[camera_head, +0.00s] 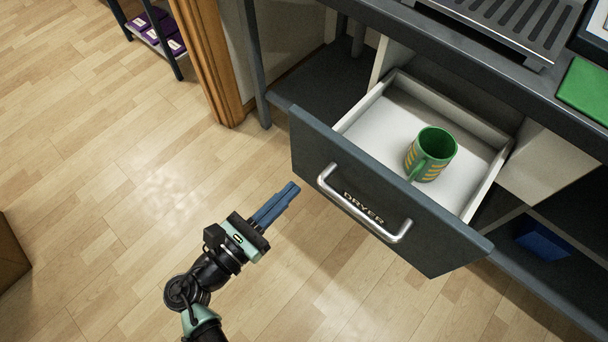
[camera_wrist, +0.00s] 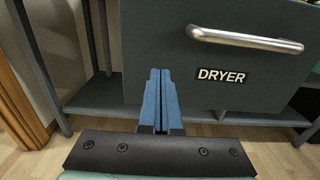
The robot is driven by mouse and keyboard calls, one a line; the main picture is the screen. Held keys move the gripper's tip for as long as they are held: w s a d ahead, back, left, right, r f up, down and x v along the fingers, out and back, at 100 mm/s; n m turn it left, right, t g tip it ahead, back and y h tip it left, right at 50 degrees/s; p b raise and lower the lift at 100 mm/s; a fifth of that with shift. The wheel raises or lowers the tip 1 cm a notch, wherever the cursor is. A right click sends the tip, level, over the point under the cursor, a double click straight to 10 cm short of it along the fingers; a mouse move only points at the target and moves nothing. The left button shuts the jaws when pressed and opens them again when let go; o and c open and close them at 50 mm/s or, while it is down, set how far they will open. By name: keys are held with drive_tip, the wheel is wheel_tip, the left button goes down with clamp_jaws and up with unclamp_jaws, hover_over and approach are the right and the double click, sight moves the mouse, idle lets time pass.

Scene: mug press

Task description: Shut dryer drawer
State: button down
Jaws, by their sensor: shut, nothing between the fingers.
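The dryer drawer (camera_head: 378,200) is pulled open from the dark bench. Its grey front carries a "DRYER" label and a silver bar handle (camera_head: 362,208). A green mug (camera_head: 432,154) with yellow markings stands upright inside the drawer's white interior. My gripper (camera_head: 284,198) is shut and empty, its blue fingers in front of the drawer front, left of the handle. In the wrist view the closed fingers (camera_wrist: 160,98) point at the lower left part of the drawer front (camera_wrist: 150,50), with the handle (camera_wrist: 245,40) up and to the right. I cannot tell whether the fingertips touch the front.
The bench top (camera_head: 455,62) above the drawer holds a slatted grey tray (camera_head: 510,22) and a green pad (camera_head: 588,88). A blue object (camera_head: 543,240) sits on a lower shelf at right. A wooden post (camera_head: 212,60) stands at upper left. The floor around my arm is clear.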

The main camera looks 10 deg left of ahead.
sight(315, 166)
drive_tip(key=shift+b+x, duration=0.4)
drive_tip(key=shift+x, duration=2.1)
